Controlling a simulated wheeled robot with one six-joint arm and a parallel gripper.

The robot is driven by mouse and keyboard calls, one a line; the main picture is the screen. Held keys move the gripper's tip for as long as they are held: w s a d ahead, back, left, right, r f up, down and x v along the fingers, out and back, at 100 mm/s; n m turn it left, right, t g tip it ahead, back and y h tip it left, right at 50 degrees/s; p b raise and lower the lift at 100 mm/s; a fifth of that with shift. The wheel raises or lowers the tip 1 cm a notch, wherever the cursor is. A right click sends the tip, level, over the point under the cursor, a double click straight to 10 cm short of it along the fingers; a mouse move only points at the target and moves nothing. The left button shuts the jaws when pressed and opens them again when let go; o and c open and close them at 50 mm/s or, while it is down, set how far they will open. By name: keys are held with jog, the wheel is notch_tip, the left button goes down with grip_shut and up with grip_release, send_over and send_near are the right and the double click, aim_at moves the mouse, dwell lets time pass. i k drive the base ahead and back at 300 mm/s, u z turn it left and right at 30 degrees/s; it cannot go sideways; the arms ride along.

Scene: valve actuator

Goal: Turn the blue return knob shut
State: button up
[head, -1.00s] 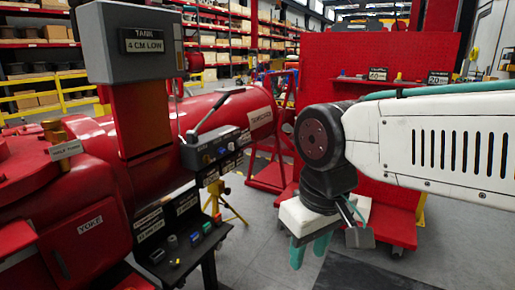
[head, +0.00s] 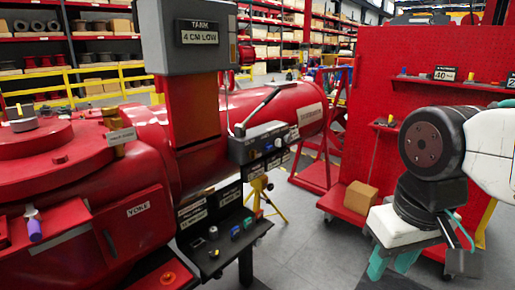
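A grey pump block (head: 257,142) with a long lever (head: 257,108) is mounted on the side of the red actuator. A small blue knob (head: 268,147) shows on the block's front face; it is too small to tell how far it is turned. My gripper (head: 393,264) hangs at the lower right, pointing down, with teal fingers apart and nothing seen between them. It is well to the right of the pump block and touches nothing that I can see.
A dark shelf (head: 214,262) with several small coloured parts juts out below the block. A yellow stand (head: 262,196) is behind it. A red tool cart (head: 345,203) with a cardboard box (head: 360,197) stands behind my arm. Grey floor (head: 310,255) between shelf and gripper is clear.

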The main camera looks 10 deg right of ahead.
aim_at(268, 146)
jog(key=z, duration=0.4)
jog(key=i, duration=1.05)
jog(key=z, duration=0.1)
